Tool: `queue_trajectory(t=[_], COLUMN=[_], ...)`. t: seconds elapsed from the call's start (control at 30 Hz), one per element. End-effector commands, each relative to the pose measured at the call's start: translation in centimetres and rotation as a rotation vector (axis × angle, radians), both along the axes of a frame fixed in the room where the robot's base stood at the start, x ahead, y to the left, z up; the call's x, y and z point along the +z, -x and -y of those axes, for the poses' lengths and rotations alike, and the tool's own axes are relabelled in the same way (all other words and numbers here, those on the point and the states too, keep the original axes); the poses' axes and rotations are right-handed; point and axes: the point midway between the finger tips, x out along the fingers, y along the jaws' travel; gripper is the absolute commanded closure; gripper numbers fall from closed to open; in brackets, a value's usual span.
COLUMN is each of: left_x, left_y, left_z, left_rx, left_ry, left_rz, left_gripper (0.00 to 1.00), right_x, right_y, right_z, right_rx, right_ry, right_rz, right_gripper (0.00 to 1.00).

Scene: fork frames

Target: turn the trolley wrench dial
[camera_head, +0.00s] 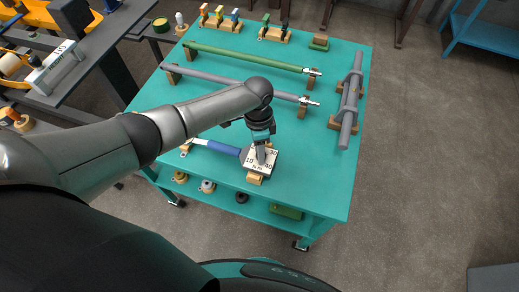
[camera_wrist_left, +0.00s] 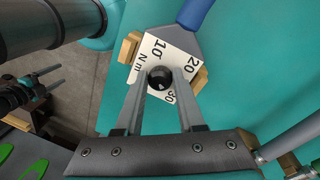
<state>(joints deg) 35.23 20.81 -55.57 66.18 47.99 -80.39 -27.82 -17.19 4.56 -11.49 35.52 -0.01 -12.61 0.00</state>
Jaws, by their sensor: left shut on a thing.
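The torque wrench lies near the front edge of the green trolley top (camera_head: 320,190). It has a blue handle (camera_head: 223,148) and a white dial plate (camera_head: 252,171) marked 10, 20, 30 and N m. In the left wrist view the plate (camera_wrist_left: 182,50) shows a black round knob (camera_wrist_left: 160,77) at its middle. My left gripper (camera_head: 261,157) reaches down over the plate. In the left wrist view its two fingers (camera_wrist_left: 160,82) are shut on the black knob, one on each side. The knob's pointer cannot be made out. My right gripper is not in view.
A green bar (camera_head: 245,58) and a grey bar (camera_head: 235,82) lie on wooden holders behind the wrench. Another grey bar (camera_head: 350,100) lies at the right. Small tools (camera_head: 218,18) stand at the back. The trolley's right front is clear.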

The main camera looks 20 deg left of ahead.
Motion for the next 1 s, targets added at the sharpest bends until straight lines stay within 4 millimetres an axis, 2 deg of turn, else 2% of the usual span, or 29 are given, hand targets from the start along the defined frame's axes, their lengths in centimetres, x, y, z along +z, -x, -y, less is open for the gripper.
queue_trajectory(t=[0.3, 0.77, 0.8, 0.9, 1.0], left_x=[0.03, 0.03, 0.03, 0.03, 0.02], left_y=[-0.04, -0.05, -0.05, -0.05, -0.05], left_z=[0.09, 0.10, 0.10, 0.10, 0.08], left_rx=[-0.094, -0.105, -0.105, -0.105, -0.104], left_ry=[0.002, 0.001, 0.001, 0.001, 0.001], left_rz=[0.000, 0.000, 0.000, 0.000, 0.000], left_gripper=[1.00, 1.00, 0.60, 0.49, 0.49], right_x=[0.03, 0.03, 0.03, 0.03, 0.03], right_y=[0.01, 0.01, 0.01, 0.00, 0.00], right_z=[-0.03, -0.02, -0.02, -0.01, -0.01], right_rx=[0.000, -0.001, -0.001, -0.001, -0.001], right_ry=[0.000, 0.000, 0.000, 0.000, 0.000], right_rz=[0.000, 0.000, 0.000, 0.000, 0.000], right_gripper=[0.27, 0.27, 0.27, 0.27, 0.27])
